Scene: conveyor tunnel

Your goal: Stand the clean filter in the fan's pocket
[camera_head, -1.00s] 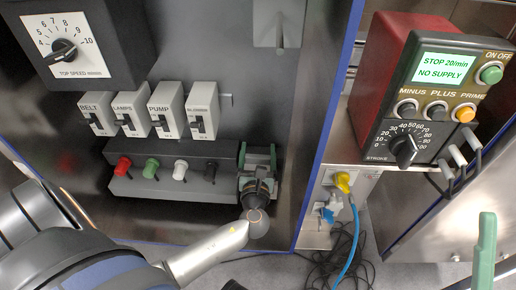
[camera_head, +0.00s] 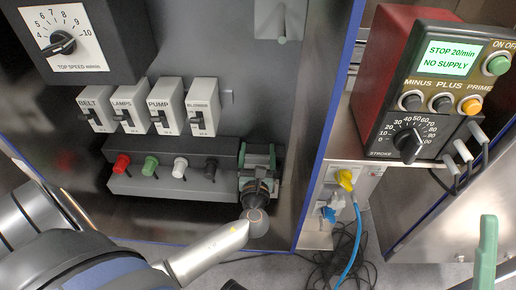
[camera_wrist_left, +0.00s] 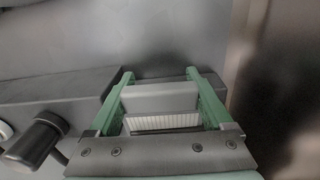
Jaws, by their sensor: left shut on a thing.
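My left gripper (camera_head: 258,165) is at the right end of the grey post rail, with its arm coming in from the lower left. In the left wrist view its green fingers (camera_wrist_left: 163,100) stand on both sides of a grey block with a white pleated face (camera_wrist_left: 163,122), which looks like the filter. The gripper is shut on it. In the head view the gripper largely hides the filter. I cannot make out the fan's pocket. A green upright piece (camera_head: 485,255) at the lower right looks like a finger of my right gripper; its opening cannot be judged.
The rail (camera_head: 180,185) carries red, green, white and black posts just left of the gripper. Switch boxes (camera_head: 160,105) and a speed dial box (camera_head: 75,40) are above. A red-sided pump unit (camera_head: 405,75) stands right, with a blue cable (camera_head: 355,245) below.

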